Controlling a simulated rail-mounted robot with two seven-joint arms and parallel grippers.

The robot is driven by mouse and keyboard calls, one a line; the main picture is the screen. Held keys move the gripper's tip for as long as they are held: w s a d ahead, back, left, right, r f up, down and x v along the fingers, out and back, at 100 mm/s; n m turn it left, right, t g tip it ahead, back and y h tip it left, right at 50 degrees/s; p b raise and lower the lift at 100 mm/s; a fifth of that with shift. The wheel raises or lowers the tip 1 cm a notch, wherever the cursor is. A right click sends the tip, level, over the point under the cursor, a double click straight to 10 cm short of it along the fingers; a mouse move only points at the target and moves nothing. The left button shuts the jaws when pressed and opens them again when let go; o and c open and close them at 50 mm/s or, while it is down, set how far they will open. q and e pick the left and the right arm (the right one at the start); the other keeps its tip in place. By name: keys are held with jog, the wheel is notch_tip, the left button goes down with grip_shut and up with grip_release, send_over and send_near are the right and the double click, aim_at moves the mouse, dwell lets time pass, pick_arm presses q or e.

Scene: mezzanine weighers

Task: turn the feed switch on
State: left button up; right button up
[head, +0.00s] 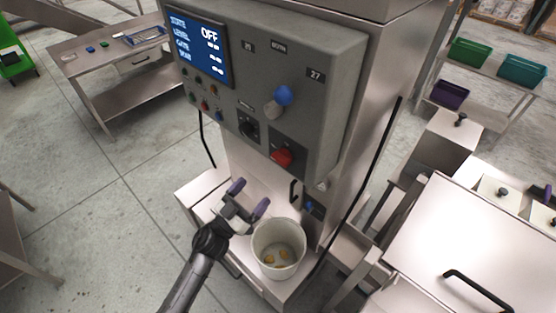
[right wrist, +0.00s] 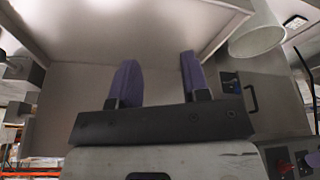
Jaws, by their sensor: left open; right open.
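The weigher's control panel (head: 262,70) stands in the upper middle of the head view. Its screen (head: 199,45) reads STATE OFF. The panel carries a blue-tipped control (head: 283,96), a black rotary knob (head: 248,128) and a red control (head: 282,157). The labels are too small to tell which is the feed switch. My right gripper (right wrist: 157,75) is open and empty in the right wrist view.
The bucket holds a few yellowish pieces and stands on the weigher's steel shelf. A black cable runs down the machine's right side. A steel bench (head: 110,60) stands at back left. Steel bins and a lidded cabinet (head: 470,235) fill the right.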

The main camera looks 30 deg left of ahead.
aim_at(278, 162)
pick_arm(q)
jog(key=p+x, duration=0.1)
jog(key=x, duration=0.9)
jog(key=shift+p, duration=0.4)
jog(key=shift+x, duration=0.8)
jog(key=shift+f, duration=0.1)
jog(key=c, duration=0.9)
